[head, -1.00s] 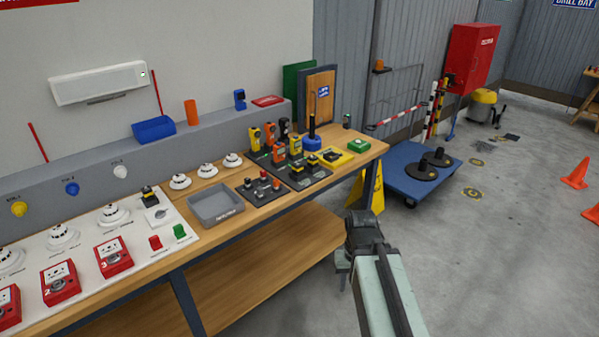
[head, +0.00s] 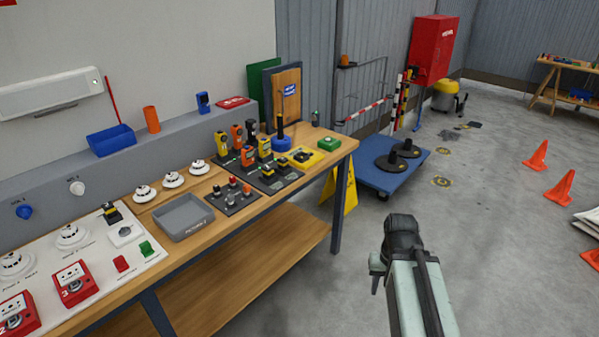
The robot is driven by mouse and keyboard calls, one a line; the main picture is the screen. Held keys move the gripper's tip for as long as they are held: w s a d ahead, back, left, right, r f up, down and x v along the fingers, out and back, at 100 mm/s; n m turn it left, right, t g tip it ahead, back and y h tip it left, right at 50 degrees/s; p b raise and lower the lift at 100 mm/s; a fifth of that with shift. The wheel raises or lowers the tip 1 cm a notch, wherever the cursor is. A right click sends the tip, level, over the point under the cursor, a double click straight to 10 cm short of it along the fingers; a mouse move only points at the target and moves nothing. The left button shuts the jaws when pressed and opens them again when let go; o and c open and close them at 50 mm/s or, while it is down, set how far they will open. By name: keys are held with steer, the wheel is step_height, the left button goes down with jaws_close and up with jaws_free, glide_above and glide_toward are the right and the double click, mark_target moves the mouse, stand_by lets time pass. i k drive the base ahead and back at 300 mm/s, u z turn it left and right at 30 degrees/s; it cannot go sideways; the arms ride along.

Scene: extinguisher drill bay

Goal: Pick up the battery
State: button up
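I cannot tell for certain which thing is the battery. Small black-and-yellow blocks (head: 267,170) that look like battery packs sit on a dark tray at the far end of the workbench (head: 330,154). A similar black-and-yellow piece (head: 112,212) stands on the white panel nearer to me. My gripper (head: 376,277) is in the lower right, over the floor to the right of the bench and apart from everything on it. Its fingers are small and mostly hidden by my arm, so their opening does not show.
Handheld meters (head: 247,155) stand by the packs. A grey bin (head: 185,217), a yellow case (head: 303,157) and a green box (head: 329,144) share the bench. A blue trolley (head: 385,176) and yellow floor sign (head: 350,190) stand beyond it.

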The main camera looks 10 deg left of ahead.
mark_target(268, 170)
steer(key=z, duration=0.65)
steer(key=i, duration=2.25)
steer(key=u, duration=4.2)
steer(key=i, duration=1)
